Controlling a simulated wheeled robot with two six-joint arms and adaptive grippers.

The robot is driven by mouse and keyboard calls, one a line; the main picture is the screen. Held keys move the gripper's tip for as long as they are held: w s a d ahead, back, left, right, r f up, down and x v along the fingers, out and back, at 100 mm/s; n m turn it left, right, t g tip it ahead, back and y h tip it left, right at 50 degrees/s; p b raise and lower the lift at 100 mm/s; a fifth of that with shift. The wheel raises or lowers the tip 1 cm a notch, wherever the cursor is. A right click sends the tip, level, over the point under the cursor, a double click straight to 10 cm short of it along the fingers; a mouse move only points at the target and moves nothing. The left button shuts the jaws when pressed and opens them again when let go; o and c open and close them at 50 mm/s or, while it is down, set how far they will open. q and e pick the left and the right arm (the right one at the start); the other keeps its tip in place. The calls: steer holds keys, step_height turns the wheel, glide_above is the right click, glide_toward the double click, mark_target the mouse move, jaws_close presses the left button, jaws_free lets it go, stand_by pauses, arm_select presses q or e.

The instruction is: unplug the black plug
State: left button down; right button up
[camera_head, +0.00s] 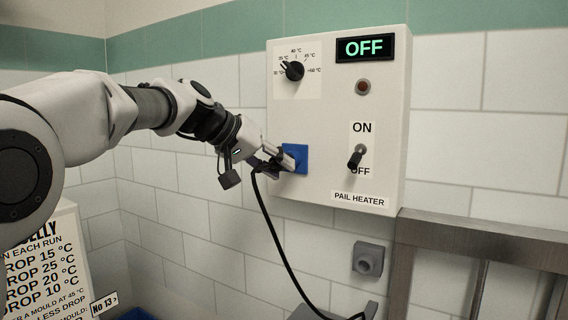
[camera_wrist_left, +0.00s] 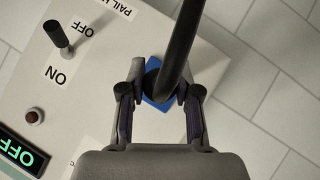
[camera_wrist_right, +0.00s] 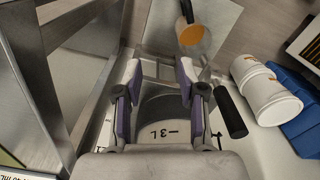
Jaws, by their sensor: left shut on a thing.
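The black plug (camera_wrist_left: 152,78) sits at the blue socket (camera_head: 297,158) on the front of the white pail heater box (camera_head: 325,100). My left gripper (camera_head: 275,164) is shut on the plug, its fingers on either side of it in the left wrist view (camera_wrist_left: 157,91). The gripper hides most of the plug, and I cannot tell how deep it is seated. The black cable (camera_head: 268,225) hangs from the plug, curving down to the right. My right gripper (camera_wrist_right: 157,82) is open and empty in the right wrist view, above a surface marked 3 L.
The box has a dial (camera_head: 293,71), a display (camera_head: 364,48) reading OFF, a dark red lamp (camera_head: 362,87) and a toggle switch (camera_head: 356,158) tilted down toward OFF. A grey wall fitting (camera_head: 368,259) is below. A metal frame (camera_head: 480,240) stands at right. White tubs (camera_wrist_right: 268,97) show in the right wrist view.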

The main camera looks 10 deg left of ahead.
arm_select(q)
steer(key=shift+s+f, duration=0.1)
steer(key=shift+f, duration=0.15)
steer(key=shift+s+a+b, duration=0.1)
steer(key=shift+s+b, duration=0.05)
steer(key=shift+b, duration=0.2)
steer(key=shift+s+a+r+b, duration=0.1)
steer(key=shift+s+a+b, duration=0.1)
steer(key=shift+s, duration=0.25)
steer(key=shift+s+a+r+b, duration=0.1)
steer(key=shift+s+a+b, duration=0.1)
steer(key=shift+s, duration=0.25)
steer(key=shift+s+a+b, duration=0.1)
steer(key=shift+s+b, duration=0.25)
steer(key=shift+s, duration=0.1)
